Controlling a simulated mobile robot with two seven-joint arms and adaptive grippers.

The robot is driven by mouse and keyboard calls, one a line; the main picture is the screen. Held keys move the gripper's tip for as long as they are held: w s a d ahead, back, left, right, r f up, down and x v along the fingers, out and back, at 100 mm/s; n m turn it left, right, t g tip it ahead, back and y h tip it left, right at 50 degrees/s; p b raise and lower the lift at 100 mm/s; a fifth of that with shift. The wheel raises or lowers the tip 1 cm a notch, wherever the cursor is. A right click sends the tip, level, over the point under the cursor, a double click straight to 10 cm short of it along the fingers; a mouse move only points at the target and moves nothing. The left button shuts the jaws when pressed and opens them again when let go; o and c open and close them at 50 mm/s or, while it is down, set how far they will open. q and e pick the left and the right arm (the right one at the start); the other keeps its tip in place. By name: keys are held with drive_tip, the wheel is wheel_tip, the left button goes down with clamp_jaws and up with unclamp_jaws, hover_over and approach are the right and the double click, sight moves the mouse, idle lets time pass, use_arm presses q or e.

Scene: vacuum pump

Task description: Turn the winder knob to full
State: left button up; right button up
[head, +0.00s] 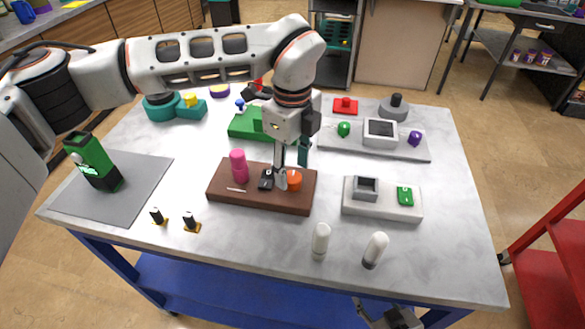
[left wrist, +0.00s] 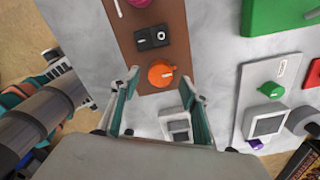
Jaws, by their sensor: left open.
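The orange knob (head: 294,180), apparently the winder knob, sits on a brown board (head: 225,199) on the table. It also shows in the left wrist view (left wrist: 160,74), with a pale line on its face. My left gripper (head: 291,170) is open above the knob and points down. In the left wrist view its fingers (left wrist: 159,82) stand on either side of the knob, with visible gaps; contact cannot be told. The head view shows the knob partly behind a finger. My right gripper (head: 390,318) is at the bottom edge, partly cut off, and its opening is unclear.
A black switch (head: 266,179) and a pink cylinder (head: 238,165) stand beside the knob. Right are a grey unit with a green switch (head: 405,196) and a panel with a green knob (head: 344,128).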

use_arm(q)
drive_tip(key=shift+f, duration=0.85)
use_arm(e)
drive_tip(key=shift+w+r, duration=0.35)
drive_tip(key=shift+r, duration=0.2)
use_arm(q)
drive_tip(key=c, duration=1.1)
use_arm(e)
drive_tip(key=shift+s+f, duration=0.1)
drive_tip(key=shift+f, duration=0.1)
drive_tip(key=shift+f, duration=0.15)
